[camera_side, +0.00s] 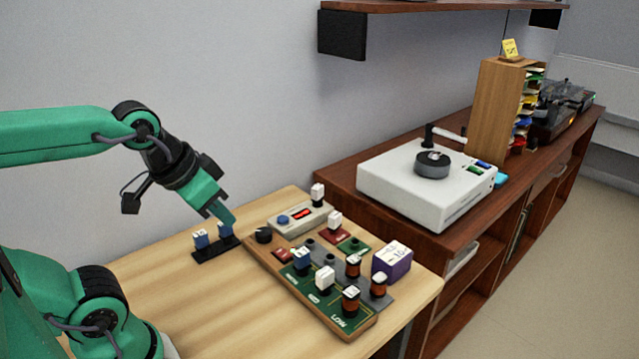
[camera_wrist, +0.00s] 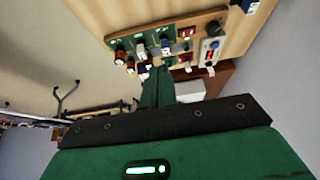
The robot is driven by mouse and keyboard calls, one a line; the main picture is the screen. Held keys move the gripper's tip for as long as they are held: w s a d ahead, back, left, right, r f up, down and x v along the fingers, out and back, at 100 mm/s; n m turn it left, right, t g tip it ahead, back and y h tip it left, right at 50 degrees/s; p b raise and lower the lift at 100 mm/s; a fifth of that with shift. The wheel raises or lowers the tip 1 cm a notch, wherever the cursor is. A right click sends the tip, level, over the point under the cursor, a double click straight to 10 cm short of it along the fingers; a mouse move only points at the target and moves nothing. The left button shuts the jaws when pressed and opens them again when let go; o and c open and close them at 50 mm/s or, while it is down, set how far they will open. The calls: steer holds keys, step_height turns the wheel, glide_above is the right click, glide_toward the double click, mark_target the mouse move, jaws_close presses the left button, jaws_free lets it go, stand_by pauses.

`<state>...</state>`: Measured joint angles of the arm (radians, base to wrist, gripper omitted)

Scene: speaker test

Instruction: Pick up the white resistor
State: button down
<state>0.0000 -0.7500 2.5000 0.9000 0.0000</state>
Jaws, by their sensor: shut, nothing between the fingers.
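Several white-topped block parts stand on the wooden circuit board (camera_side: 268,262) in the side view. One white block (camera_side: 325,279) is near the front, one white block (camera_side: 334,219) is on a red patch, and another white block (camera_side: 317,192) is at the back on a grey module. I cannot tell which is the white resistor. My gripper (camera_side: 229,218) is shut and empty, just above and beside the black stand, left of the board. In the wrist view my gripper (camera_wrist: 158,88) points toward the board (camera_wrist: 207,22), whose parts are small and blurred.
A black stand (camera_side: 208,253) holds two blue blocks (camera_side: 201,239). A white turntable-like device (camera_side: 400,190) sits on the brown cabinet behind. The table's left front (camera_side: 190,300) is clear.

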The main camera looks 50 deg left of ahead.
steer(key=c, duration=1.2)
jaws_free()
steer(key=shift+o, duration=0.2)
steer(key=w+a+r+g, duration=0.1)
steer(key=w+r, duration=0.1)
steer(key=w, duration=0.3)
steer(key=w+a+r, duration=0.2)
steer(key=w+r, duration=0.1)
steer(key=w, duration=0.2)
steer(key=n+g, duration=0.3)
steer(key=g, duration=0.2)
glide_above(317, 187)
steer(key=f, duration=1.5)
steer(key=shift+s+d, duration=0.1)
steer(key=shift+d, duration=0.2)
steer(key=shift+a+f, duration=0.25)
steer(key=shift+f, duration=0.1)
